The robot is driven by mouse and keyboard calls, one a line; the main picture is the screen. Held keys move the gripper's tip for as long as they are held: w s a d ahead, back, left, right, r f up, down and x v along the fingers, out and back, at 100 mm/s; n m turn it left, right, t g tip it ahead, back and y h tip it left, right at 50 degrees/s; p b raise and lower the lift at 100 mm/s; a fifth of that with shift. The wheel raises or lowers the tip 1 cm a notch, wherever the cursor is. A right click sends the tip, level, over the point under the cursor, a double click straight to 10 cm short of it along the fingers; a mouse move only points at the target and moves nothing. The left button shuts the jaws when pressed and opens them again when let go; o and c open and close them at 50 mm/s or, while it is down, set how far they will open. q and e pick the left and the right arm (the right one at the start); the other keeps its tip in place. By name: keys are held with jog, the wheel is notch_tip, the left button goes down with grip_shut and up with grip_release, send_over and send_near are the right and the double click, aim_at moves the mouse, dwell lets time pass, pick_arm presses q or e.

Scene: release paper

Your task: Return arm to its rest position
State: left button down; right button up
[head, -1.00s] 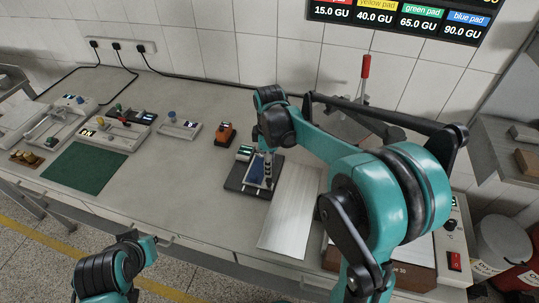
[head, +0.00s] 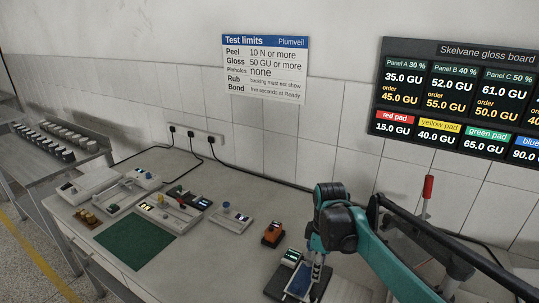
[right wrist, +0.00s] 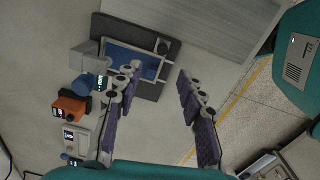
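My right arm comes in from the right in the head view, bent above the bench. Its gripper (head: 318,270) points down over the dark-based device with a blue panel (head: 302,280). In the right wrist view, the two padded fingers (right wrist: 160,82) are spread apart with nothing held between them. The device's blue panel (right wrist: 145,65) lies beyond them, partly hidden by the left finger. I cannot tell the exact height of the fingers above it. My left gripper is not in view.
An orange device (head: 273,234) stands just left of the right gripper. A green mat (head: 135,240) and several small test devices sit farther left on the bench (head: 215,265). A red-handled tool (head: 427,195) stands behind the right arm. The bench's front middle is clear.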

jog(key=s+f+m+t, duration=0.1)
jog(key=s+m+t, duration=0.6)
jog(key=s+m, duration=0.5)
jog(key=s, duration=0.5)
jog(key=shift+m, duration=0.3)
